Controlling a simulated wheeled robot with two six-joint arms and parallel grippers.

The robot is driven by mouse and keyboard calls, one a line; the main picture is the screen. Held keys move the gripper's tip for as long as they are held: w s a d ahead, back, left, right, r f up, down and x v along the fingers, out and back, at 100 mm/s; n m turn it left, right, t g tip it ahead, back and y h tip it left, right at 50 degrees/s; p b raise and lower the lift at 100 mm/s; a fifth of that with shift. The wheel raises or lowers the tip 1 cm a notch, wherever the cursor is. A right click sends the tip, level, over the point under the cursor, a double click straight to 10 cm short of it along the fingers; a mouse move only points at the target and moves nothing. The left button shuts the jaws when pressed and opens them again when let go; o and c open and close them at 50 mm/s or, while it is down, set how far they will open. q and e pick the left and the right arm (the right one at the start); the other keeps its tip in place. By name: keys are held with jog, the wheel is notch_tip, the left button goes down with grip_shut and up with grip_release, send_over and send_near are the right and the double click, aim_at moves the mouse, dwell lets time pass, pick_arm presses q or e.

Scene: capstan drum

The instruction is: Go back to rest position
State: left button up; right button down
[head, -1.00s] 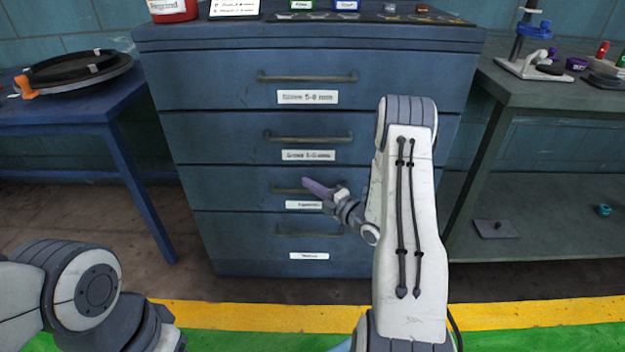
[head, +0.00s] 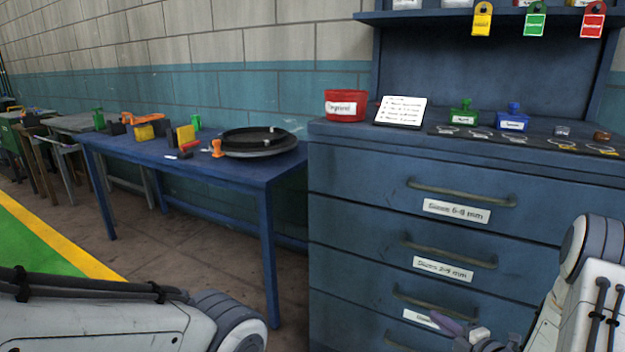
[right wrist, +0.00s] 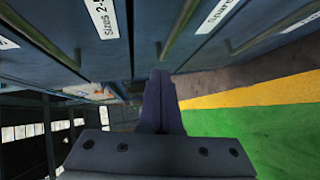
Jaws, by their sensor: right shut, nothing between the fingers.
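My right gripper (head: 452,327) is at the lower right of the head view, in front of the lower drawers of the blue drawer cabinet (head: 350,240). Its purple fingers are shut and hold nothing. In the right wrist view the shut fingers (right wrist: 158,95) point toward the drawer fronts; I cannot tell whether they touch. My left arm crosses the lower left of the head view, and its gripper is out of the frame.
A blue table (head: 265,172) left of the cabinet bears a round black tray (head: 250,147) and several small coloured items. A red container (head: 345,104) and a white sign (head: 400,111) stand on the cabinet. The drawers look shut. Floor shows at left.

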jog(key=s+a+r+m+g+h, duration=0.1)
jog(key=a+r+m+g+h, duration=0.15)
jog(key=a, duration=0.55)
jog(key=a+r+m+g+h, duration=0.1)
jog(key=a+r+m+g, duration=0.25)
jog(key=a, duration=0.45)
jog(key=s+a+r+m+g, duration=0.2)
jog(key=s+a+g, duration=0.15)
jog(key=s, duration=0.55)
jog(key=s+a+r+m+g, duration=0.25)
jog(key=s+a, duration=0.25)
jog(key=s, duration=0.5)
jog(key=s+a+r+m+g, duration=0.2)
jog(key=s+a+m, duration=0.15)
jog(key=s, duration=0.55)
notch_tip(320, 180, up, 32)
jog(key=p, duration=3.2)
jog(key=shift+s+r+n+p, duration=0.15)
jog(key=shift+r+n+p, duration=0.05)
jog(key=shift+n+p, duration=0.2)
